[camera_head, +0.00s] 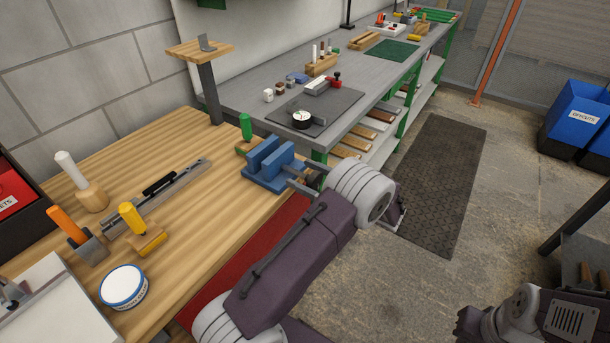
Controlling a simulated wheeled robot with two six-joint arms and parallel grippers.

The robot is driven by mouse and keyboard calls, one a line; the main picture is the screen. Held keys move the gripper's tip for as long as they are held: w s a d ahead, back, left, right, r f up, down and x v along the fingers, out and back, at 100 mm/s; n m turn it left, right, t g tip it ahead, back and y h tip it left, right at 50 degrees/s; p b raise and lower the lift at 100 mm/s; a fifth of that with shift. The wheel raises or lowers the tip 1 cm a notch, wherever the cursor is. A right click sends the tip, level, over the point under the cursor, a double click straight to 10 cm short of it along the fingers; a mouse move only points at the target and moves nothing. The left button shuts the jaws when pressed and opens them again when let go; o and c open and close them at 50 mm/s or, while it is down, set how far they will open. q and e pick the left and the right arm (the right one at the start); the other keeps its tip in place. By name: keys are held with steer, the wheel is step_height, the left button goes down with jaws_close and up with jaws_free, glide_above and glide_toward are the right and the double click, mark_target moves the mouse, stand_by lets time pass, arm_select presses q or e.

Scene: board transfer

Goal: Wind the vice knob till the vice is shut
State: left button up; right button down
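The blue vice (262,178) sits at the right edge of the wooden bench. Its two upright blue jaws stand side by side with a narrow gap between them. My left gripper (307,179) is at the right side of the vice, its two grey fingers pointing left toward it. The fingers look spread apart, one farther back and one nearer the front. The vice knob cannot be made out; it is hidden by or lost among my fingers and wrist. Part of my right arm shows at the bottom right, but its gripper is out of view.
A green-handled tool (246,128) stands close behind the vice. The wooden bench (190,225) also holds a metal rail (165,193), yellow, orange and white-handled tools and a round tin (123,287). A grey bench (235,91) adjoins behind. Open floor lies to the right.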

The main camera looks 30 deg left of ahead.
arm_select(q)
steer(key=c, duration=1)
steer(key=shift+w+f+m+p, duration=0.1)
steer(key=shift+m+p, duration=1.65)
steer(key=shift+m, duration=1.2)
steer(key=shift+w+f+m+p, duration=0.15)
steer(key=shift+m+p, duration=1.65)
steer(key=shift+m, duration=1.1)
steer(key=shift+w+f+m+p, duration=0.1)
steer(key=shift+m+p, duration=1.65)
steer(key=shift+m, duration=1.2)
steer(key=o, duration=1.3)
